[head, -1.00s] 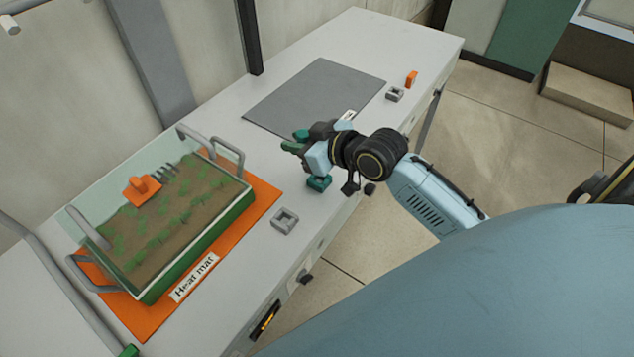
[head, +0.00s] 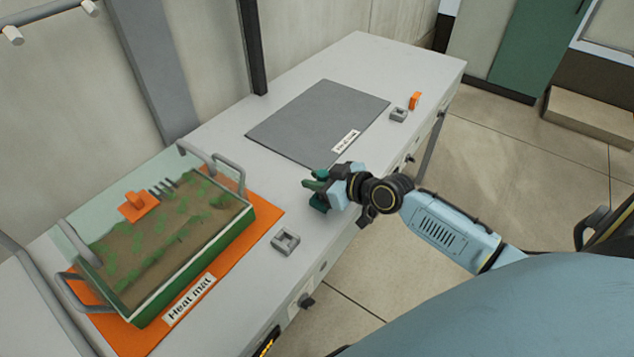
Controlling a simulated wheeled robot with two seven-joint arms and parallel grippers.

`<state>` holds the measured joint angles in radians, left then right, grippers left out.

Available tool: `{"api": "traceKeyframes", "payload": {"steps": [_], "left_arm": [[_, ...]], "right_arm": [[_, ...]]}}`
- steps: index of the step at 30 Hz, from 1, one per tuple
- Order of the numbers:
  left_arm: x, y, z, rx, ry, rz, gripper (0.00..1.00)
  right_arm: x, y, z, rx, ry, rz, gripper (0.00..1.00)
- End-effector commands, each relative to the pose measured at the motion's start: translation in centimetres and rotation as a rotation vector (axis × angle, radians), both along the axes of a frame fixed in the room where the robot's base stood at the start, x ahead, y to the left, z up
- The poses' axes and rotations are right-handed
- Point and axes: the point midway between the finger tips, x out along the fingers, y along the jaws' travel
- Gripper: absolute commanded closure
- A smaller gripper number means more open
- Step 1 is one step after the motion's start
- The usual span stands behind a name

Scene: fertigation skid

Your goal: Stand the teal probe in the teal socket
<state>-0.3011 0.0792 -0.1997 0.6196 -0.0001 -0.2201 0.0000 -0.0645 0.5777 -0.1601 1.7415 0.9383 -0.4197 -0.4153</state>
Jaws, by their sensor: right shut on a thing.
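The teal socket (head: 318,204) sits on the bench near its front edge, partly covered by my right gripper. My right gripper (head: 314,184) is just above the socket, its arm coming in from the right. It is shut on the teal probe (head: 322,174), of which only a small top part shows between the dark green fingers. The probe's lower end is hidden, so I cannot tell whether it is in the socket. My left gripper is not in view.
A planted tray (head: 190,268) with grey handles stands on the orange heat mat (head: 262,226) at the left. Grey sockets sit at the front edge (head: 286,241) and far right (head: 398,115), an orange piece (head: 414,100) beside the latter. A bare grey mat (head: 315,120) lies behind.

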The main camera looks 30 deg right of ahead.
Motion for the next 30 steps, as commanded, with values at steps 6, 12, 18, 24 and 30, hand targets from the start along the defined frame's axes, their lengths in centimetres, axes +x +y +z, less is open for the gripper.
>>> {"api": "traceKeyframes", "payload": {"steps": [6, 12, 18, 24, 30], "left_arm": [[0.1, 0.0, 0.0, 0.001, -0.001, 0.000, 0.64], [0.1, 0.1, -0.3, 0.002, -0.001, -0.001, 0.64], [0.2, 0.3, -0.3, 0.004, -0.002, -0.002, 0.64], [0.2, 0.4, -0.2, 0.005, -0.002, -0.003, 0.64], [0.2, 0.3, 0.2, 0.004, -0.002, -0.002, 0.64]], "right_arm": [[0.1, 0.0, -0.1, 0.000, -0.002, -0.001, 0.99], [0.0, 0.0, -0.5, 0.000, -0.001, 0.000, 0.72], [0.0, 0.0, -0.4, 0.000, -0.001, 0.000, 0.54], [0.0, 0.0, -0.4, 0.000, -0.001, 0.000, 0.54], [-1.0, -0.5, 0.2, -0.003, 0.001, 0.000, 0.54]]}}
